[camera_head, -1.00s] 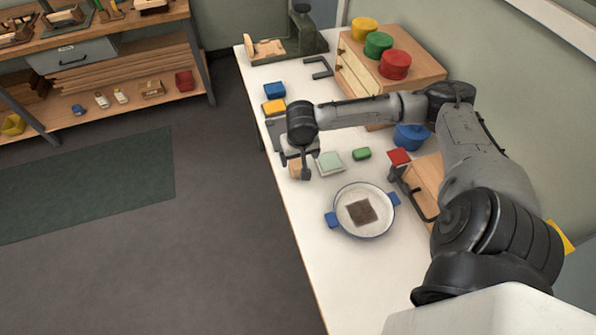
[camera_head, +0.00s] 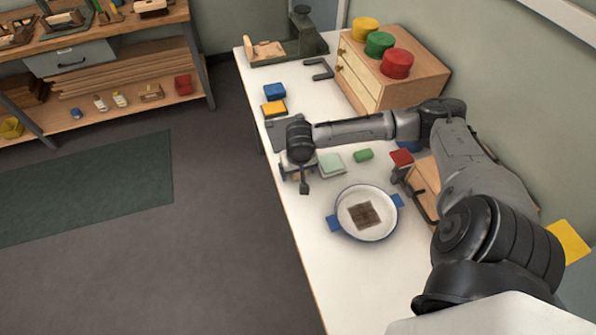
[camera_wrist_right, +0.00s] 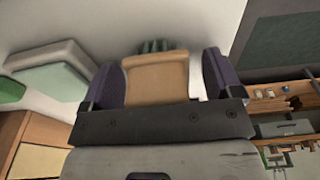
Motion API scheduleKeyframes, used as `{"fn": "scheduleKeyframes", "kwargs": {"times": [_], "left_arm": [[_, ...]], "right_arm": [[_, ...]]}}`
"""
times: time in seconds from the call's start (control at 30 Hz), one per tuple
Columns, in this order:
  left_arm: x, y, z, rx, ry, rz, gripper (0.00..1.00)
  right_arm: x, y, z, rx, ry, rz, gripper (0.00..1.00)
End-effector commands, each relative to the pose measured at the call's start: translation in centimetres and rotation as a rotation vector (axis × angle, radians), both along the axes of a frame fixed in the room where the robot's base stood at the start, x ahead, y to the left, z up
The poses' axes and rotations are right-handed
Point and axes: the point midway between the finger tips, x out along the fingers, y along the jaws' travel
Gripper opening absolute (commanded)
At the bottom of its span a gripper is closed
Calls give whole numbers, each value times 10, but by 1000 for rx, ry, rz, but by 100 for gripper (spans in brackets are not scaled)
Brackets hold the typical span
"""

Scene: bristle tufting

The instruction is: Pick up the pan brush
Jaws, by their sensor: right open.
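The pan brush (camera_wrist_right: 155,80) is a tan wooden block with dark green bristles at its far end in the right wrist view. My right gripper (camera_wrist_right: 158,66) is open, with one dark purple finger on each side of the block. I cannot tell whether the fingers touch it. In the head view my right gripper (camera_head: 298,178) is low over the left edge of the white table, and it and the wrist hide most of the brush. My left gripper is not in view.
A pale green-topped block (camera_head: 331,165) sits close to the right of the gripper, with a small green block (camera_head: 363,155) beyond. A white pan (camera_head: 350,232) with blue handles stands nearer. A drawer cabinet (camera_head: 400,92) stands at the back.

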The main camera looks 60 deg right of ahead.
Motion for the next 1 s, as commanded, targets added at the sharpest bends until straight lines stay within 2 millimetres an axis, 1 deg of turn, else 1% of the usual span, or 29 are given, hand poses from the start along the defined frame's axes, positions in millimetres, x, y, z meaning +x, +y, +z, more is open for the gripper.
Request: {"fn": "scheduleKeyframes", "kwargs": {"times": [0.07, 0.6, 0.63, 0.87, 1.0], "left_arm": [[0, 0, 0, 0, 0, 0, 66], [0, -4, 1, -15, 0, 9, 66], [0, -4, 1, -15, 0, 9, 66], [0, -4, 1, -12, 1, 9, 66], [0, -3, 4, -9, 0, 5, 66]], "right_arm": [[0, 0, 1, 0, 0, 0, 84], [0, 0, 1, 0, 0, 0, 32], [0, 0, 1, -1, -1, 0, 31], [0, 0, 2, 0, -1, 0, 30], [0, 0, 8, -1, -2, 0, 30]]}}
